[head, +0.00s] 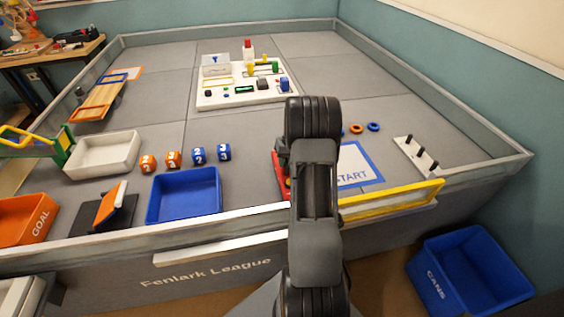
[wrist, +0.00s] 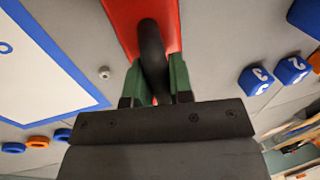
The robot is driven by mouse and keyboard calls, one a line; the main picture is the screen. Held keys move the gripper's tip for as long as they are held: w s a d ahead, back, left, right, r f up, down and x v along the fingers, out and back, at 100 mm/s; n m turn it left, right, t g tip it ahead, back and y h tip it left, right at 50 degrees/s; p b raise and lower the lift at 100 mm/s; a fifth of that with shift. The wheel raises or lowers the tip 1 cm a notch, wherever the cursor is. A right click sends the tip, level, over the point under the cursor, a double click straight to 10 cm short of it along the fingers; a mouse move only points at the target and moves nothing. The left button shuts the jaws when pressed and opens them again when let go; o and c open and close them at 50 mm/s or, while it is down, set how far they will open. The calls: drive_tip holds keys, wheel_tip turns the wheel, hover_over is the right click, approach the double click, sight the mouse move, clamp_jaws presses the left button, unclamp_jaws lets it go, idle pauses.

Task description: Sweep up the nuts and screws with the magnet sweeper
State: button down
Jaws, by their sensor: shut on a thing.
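The magnet sweeper (wrist: 119,22) is a red body with a black arched handle (wrist: 151,42). My gripper (wrist: 154,86) has its green-padded fingers shut on that handle. In the head view only a red and dark edge of the sweeper (head: 284,187) shows at the left of my arm, which hides the rest and my gripper. A small grey nut (wrist: 104,73) lies on the grey field floor beside the sweeper, near the START mat's corner in the wrist view. No other nuts or screws can be made out. Whether the sweeper touches the floor, I cannot tell.
The blue-bordered START mat (head: 357,166) lies right of my arm. A blue tray (head: 183,194), a white tray (head: 104,155) and several numbered cubes (head: 198,156) stand left. Orange and blue rings (head: 374,127) and a pegged white bar (head: 415,155) lie right. A yellow-railed wall (head: 390,200) edges the front.

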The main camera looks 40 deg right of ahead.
drive_tip(key=shift+s+d, duration=2.35)
drive_tip(key=shift+d, duration=2.55)
drive_tip(key=w+a+p+v, duration=0.1)
drive_tip(key=a+p+v, duration=0.1)
drive_tip(key=p+v, duration=0.6)
drive_tip(key=shift+v, duration=2)
drive_tip(key=shift+a+r, duration=0.15)
drive_tip(key=shift+r, duration=0.05)
